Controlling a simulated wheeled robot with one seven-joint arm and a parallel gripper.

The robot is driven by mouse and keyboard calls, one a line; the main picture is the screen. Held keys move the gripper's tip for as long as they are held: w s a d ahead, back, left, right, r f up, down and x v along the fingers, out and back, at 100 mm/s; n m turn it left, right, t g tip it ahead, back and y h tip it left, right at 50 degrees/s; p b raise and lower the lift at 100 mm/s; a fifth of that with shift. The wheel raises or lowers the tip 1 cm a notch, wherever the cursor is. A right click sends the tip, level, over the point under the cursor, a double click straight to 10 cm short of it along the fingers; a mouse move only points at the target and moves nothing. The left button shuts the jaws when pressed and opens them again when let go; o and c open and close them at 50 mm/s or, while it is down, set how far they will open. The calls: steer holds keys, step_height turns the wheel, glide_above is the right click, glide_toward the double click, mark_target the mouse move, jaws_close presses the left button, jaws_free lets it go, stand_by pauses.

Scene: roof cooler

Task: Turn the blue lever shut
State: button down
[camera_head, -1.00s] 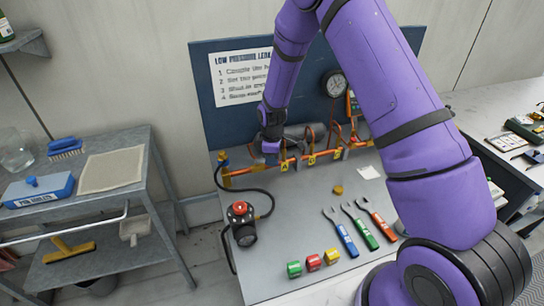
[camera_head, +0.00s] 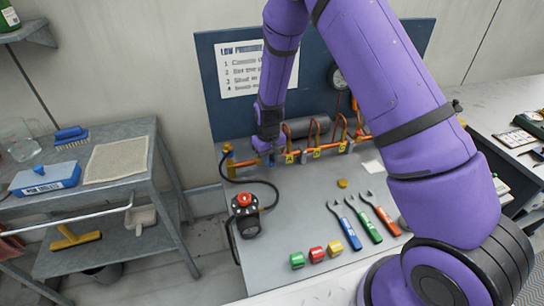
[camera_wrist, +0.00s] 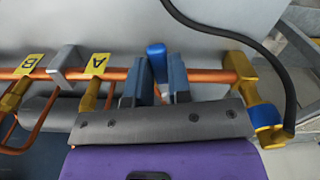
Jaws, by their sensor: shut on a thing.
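The blue lever (camera_wrist: 156,58) stands between my gripper's two fingers in the wrist view, its rounded blue top showing past the fingertips. My gripper (camera_wrist: 158,82) is shut on it, with a finger on each side. The orange copper pipe (camera_wrist: 208,75) runs left and right behind the fingers. The valve body under the lever is mostly hidden by the gripper. In the head view my gripper (camera_head: 268,151) is at the pipe (camera_head: 307,154), near its left end, and hides most of the lever.
Yellow tags A (camera_wrist: 96,65) and B (camera_wrist: 32,66) mark branches left of the lever. A brass fitting with a blue cap (camera_wrist: 267,116) and a black hose (camera_wrist: 230,37) lie right. On the bench are a red-topped regulator (camera_head: 245,214), coloured blocks (camera_head: 316,255) and wrenches (camera_head: 363,222).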

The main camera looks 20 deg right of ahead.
steer(key=shift+a+m, duration=0.45)
steer(key=shift+m, duration=0.55)
steer(key=c, duration=1)
jaws_free()
steer(key=shift+c, duration=0.2)
step_height(320, 180, up, 11)
steer(key=shift+f, duration=0.1)
